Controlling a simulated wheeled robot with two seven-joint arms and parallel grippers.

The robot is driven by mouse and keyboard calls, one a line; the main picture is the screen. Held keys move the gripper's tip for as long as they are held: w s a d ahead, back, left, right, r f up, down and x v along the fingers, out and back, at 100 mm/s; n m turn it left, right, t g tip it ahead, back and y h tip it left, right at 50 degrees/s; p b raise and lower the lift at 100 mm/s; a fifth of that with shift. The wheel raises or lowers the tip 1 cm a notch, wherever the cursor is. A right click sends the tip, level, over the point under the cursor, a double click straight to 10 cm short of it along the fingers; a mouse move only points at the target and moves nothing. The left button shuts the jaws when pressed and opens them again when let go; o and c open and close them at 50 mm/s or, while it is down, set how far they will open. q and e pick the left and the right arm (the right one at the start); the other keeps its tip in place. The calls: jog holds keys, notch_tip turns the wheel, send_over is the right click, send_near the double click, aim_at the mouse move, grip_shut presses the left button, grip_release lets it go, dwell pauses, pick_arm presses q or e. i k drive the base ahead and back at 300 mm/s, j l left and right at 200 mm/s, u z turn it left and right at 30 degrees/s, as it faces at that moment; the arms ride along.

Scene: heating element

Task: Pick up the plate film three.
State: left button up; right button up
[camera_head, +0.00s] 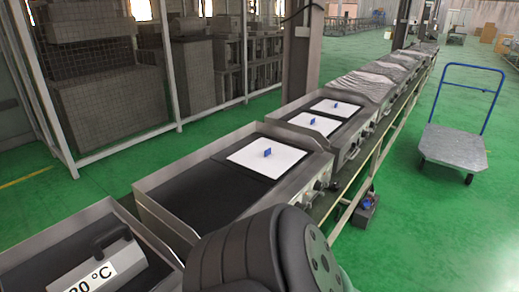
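Several heating stations stand in a row running away from me. A white plate film with a blue upright tab (248,159) lies flat on the dark surface of the second station. On the station behind it lie two more white plate films with blue tabs, a nearer one (304,123) and a farther one (343,108). I see no marking that tells which is number three. A dark arm link of mine covers the bottom centre. Neither gripper's fingers are in view, and I see nothing held.
A blue-handled cart (453,148) stands at the right. A white-framed rack (172,80) stands left.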

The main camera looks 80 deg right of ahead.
aim_at(271, 159)
jog(key=z, duration=2.8)
jog(key=l, duration=0.1)
jog(key=i+u, duration=0.05)
